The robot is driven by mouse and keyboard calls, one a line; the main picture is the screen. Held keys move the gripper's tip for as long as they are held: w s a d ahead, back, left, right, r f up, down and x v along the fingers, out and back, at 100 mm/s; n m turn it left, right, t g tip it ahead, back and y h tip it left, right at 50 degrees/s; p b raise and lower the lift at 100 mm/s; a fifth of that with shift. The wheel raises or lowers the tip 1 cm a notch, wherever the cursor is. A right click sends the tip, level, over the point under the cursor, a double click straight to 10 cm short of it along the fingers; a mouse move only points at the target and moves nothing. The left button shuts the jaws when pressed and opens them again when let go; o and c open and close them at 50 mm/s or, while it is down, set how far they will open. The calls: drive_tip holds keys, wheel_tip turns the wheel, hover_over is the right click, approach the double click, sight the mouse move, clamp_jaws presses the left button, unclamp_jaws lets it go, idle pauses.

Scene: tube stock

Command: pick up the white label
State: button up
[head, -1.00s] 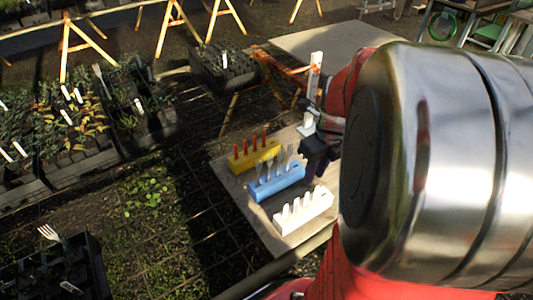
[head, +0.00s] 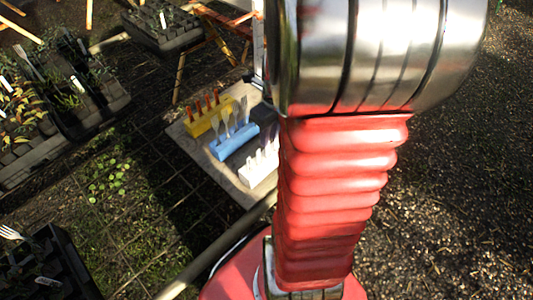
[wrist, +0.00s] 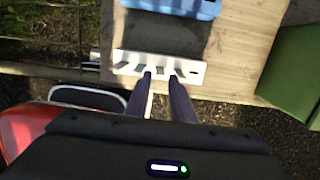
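The white labels stand in a white block (head: 259,170), the nearest of three blocks on a wooden board (head: 245,195). In the wrist view the white block (wrist: 190,78) lies just ahead of my fingertips, with several white labels (wrist: 130,68) showing as pale strips. My gripper (wrist: 161,76) has two dark fingers apart, with a gap between them. The fingertips overlap the block's near edge in the picture; I cannot tell whether they touch a label. In the head view my arm hides the gripper's fingers and the block's right end.
A blue block (head: 234,142) with pale forks and a yellow block (head: 205,119) with red-handled items stand behind the white one. A green box (wrist: 295,75) stands at the right in the wrist view. Dark plant trays (head: 90,100) are at the left.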

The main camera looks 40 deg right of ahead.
sight(268, 154)
drive_tip(key=f, duration=0.2)
drive_tip(key=shift+w+f, duration=0.2)
drive_tip(key=shift+f, duration=0.15)
clamp_jaws()
idle(0.6)
